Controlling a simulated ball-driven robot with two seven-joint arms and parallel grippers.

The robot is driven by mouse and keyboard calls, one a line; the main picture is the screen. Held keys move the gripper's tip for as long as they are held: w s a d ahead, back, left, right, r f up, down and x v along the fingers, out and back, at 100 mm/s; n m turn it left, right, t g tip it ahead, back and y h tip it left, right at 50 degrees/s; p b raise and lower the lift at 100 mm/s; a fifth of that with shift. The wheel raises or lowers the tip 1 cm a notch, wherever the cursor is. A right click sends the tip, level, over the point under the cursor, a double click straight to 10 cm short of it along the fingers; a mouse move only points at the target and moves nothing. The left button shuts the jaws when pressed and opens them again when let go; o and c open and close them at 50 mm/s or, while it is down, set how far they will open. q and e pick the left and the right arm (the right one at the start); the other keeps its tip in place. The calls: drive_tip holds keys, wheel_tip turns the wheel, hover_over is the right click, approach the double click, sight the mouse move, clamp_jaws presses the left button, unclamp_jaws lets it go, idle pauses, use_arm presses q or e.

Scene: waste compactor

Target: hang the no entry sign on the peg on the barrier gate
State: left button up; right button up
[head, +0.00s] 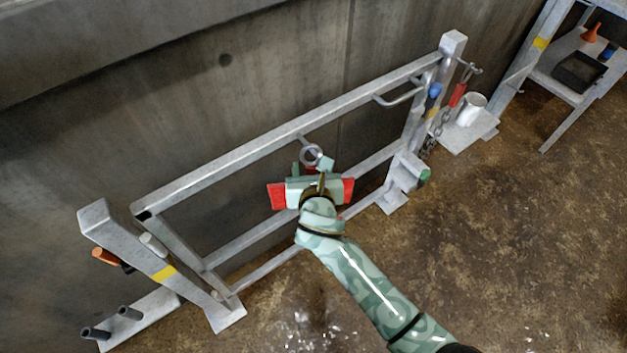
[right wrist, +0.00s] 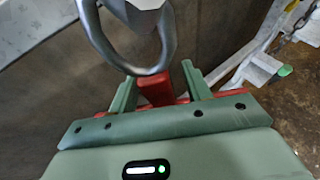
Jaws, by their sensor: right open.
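The no entry sign (head: 277,197) shows as red parts on both sides of my right gripper, which hides most of it. Its grey ring (head: 311,155) stands upright at the peg (head: 302,138) on the top rail of the barrier gate (head: 250,165). In the right wrist view the ring (right wrist: 130,60) is large and close, with a pale metal end at its upper edge. I cannot tell if the peg passes through it. My right gripper (head: 312,167) is open, its fingers on either side of the sign's red neck (right wrist: 155,88). My left gripper is out of view.
A concrete wall stands close behind the gate. The gate's right post (head: 450,60) carries a chain (head: 434,135) and a blue-ended handle. A white cup (head: 471,108) stands on a base to the right. A shelf (head: 560,70) is at the far right. The front floor is open.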

use_arm(q)
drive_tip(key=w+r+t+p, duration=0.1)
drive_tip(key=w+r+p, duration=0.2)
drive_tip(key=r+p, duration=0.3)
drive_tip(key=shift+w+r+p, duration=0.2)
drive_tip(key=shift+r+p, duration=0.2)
drive_tip(key=shift+p, duration=0.3)
use_arm(e)
drive_tip(key=v, duration=1.6)
drive_tip(key=shift+f, duration=0.1)
